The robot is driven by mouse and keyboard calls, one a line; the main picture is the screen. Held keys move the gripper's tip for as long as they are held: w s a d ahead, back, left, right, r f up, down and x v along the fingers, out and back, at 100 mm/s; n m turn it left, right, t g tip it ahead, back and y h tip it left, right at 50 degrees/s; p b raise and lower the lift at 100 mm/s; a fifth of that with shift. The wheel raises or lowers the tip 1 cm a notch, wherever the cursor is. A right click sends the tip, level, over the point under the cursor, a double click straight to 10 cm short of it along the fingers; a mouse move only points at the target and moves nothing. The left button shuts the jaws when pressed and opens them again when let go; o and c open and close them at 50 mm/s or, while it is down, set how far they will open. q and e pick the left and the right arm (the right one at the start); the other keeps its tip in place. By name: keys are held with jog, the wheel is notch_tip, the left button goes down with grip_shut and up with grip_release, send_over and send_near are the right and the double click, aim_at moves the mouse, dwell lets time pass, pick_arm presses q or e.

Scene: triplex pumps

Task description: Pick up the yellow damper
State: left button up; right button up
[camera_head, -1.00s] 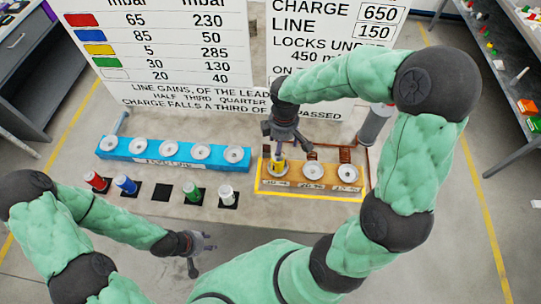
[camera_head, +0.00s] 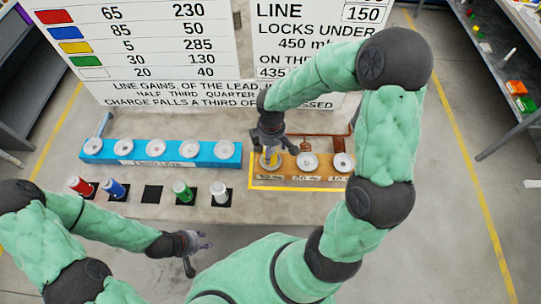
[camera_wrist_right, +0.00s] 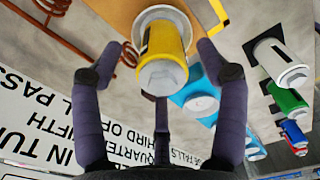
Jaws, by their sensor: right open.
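The yellow damper (camera_head: 270,160) stands in the leftmost seat of the orange block (camera_head: 322,172). In the right wrist view the yellow damper (camera_wrist_right: 163,50) has a pale grey cap and stands on a white round seat. My right gripper (camera_head: 269,154) is over it from above. In the right wrist view my right gripper (camera_wrist_right: 165,50) is open, with fingers on both sides of the damper and visible gaps. My left gripper (camera_head: 200,254) is open and empty, low in front of the table edge.
A blue block (camera_head: 165,161) with several empty white seats stands left of the orange block. Red (camera_head: 80,186), blue (camera_head: 114,189), green (camera_head: 183,191) and white (camera_head: 219,192) dampers stand on black pads in front; one pad (camera_head: 152,194) is bare. Signboards stand behind.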

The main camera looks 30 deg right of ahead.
notch_tip(320, 180, down, 3)
jog(key=shift+a+f+b, duration=0.1)
jog(key=shift+b, duration=0.2)
grip_shut()
